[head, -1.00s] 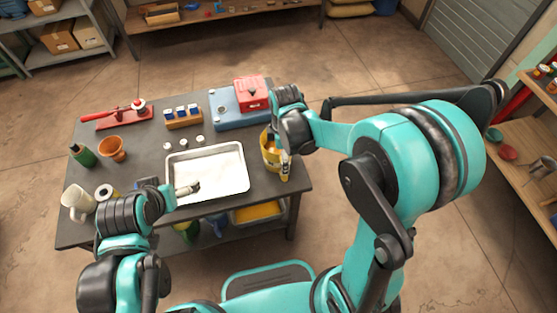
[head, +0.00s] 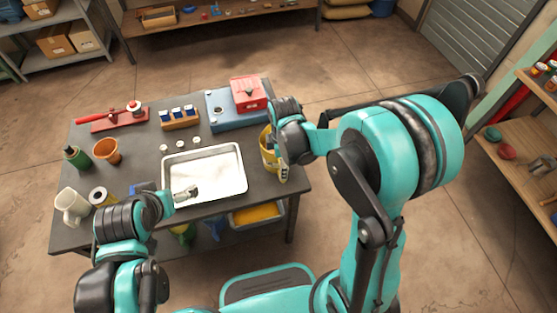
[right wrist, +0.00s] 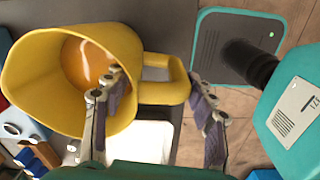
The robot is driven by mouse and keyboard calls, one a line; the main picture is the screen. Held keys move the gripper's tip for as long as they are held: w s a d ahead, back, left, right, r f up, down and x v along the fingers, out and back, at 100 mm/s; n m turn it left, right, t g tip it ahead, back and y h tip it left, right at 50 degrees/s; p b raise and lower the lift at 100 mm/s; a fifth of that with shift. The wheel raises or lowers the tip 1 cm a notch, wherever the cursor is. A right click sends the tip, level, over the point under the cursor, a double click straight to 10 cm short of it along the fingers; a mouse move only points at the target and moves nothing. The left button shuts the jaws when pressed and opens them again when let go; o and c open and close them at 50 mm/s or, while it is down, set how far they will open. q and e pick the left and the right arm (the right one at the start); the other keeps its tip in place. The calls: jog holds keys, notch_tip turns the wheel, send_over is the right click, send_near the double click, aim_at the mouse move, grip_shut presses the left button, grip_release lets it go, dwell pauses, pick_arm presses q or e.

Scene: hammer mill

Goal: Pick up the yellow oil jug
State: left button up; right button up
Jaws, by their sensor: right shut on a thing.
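The yellow oil jug (head: 267,158) stands at the right edge of the dark table in the head view, partly hidden by my right gripper (head: 281,174). In the right wrist view, the jug (right wrist: 125,52) shows its wide mouth with amber oil inside. Its handle lies between the two fingers of my right gripper (right wrist: 158,100), one finger on the jug-body side and one outside the handle. The gripper is shut on the jug. My left gripper (head: 188,192) is above the metal tray's near left part, with nothing visible in it; its finger opening is too small to judge.
The metal tray (head: 236,196) lies left of the jug. Behind are a blue case (head: 222,112) with a red box (head: 249,93) and small blue bottles in a wooden holder (head: 180,118). A white mug (head: 70,205) and an orange pot (head: 106,151) stand at left.

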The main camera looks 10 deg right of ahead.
jog(key=shift+r, duration=0.4)
jog(key=shift+c, duration=1.2)
notch_tip(320, 180, up, 4)
jog(key=shift+f+p, duration=0.2)
jog(key=shift+p, duration=0.85)
jog(key=s+d+r+p, duration=0.3)
jog(key=s+d+r, duration=0.3)
jog(key=s+d, duration=0.2)
jog(key=shift+s+r, duration=0.25)
jog(key=shift+r, duration=0.05)
